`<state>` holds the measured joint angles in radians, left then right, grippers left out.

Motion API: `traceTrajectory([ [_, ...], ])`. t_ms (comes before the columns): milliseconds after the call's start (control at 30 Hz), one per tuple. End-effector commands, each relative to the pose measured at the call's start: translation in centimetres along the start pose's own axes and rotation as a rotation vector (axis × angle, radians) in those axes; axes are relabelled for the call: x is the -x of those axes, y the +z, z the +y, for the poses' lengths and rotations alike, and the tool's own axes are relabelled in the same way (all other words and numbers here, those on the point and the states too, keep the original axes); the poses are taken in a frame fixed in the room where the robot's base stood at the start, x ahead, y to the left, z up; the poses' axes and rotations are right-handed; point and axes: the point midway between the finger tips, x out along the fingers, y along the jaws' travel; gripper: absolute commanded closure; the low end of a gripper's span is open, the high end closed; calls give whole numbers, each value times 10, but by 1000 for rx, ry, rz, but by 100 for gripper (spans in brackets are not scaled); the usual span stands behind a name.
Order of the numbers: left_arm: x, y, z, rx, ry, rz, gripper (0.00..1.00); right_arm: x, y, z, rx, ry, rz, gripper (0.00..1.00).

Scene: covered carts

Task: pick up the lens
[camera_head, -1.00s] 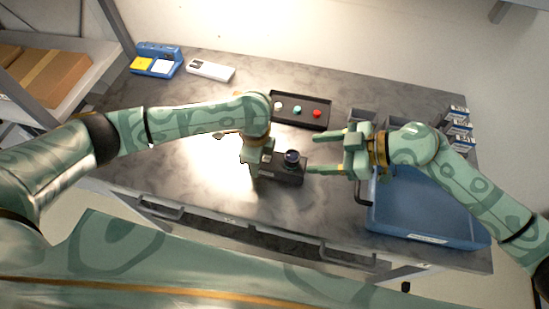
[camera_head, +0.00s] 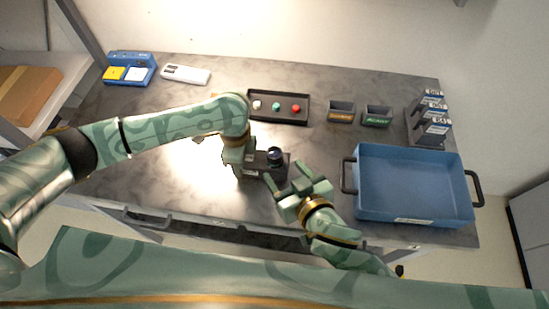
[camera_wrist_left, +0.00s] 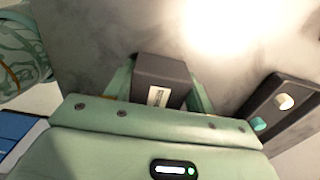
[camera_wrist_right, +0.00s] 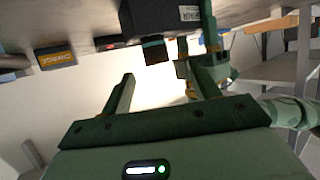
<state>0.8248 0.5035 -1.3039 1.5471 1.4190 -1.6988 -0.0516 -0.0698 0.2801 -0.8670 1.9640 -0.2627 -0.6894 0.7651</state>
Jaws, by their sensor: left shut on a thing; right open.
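The lens (camera_head: 275,154) is a dark, round, upright cylinder on top of a black block (camera_head: 266,169) near the table's front middle. In the right wrist view the lens (camera_wrist_right: 155,50) sticks out from the block (camera_wrist_right: 160,17), between and beyond my right fingers. My left gripper (camera_head: 243,160) is shut on the block from its left side; the left wrist view shows the block (camera_wrist_left: 161,80) between the fingers. My right gripper (camera_head: 287,173) is open and empty just front-right of the lens, apart from it.
A blue tray (camera_head: 412,149) with dark handles stands at right. A black tray (camera_head: 279,119) with small coloured pieces lies behind the block. Two labelled bins (camera_head: 341,117) and a rack of boxes (camera_head: 428,137) stand farther back right. A blue stand (camera_head: 131,57) is at back left.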

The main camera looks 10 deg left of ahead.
Motion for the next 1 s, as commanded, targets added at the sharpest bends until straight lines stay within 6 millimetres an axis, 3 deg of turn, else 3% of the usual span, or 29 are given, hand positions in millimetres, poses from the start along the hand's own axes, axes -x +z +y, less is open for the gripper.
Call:
traceTrajectory([
  [100, 0, 0, 0, 0, -1, 1, 69, -21, -1, 0, 1, 0, 2, 39],
  [267, 0, 0, 0, 0, -1, 1, 69, -35, 0, 1, 2, 0, 2, 39],
  [533, 0, 0, 0, 0, -1, 1, 69, -76, 4, 7, 1, 0, 3, 39],
  [833, 0, 0, 0, 0, 0, 0, 69, -84, 5, 7, 0, -1, 3, 39],
  [867, 0, 0, 0, 0, 0, 0, 69, -84, 5, 7, 0, -1, 3, 44],
  [1000, 0, 0, 0, 0, 0, 1, 69, -84, 5, 7, 0, -1, 3, 83],
])
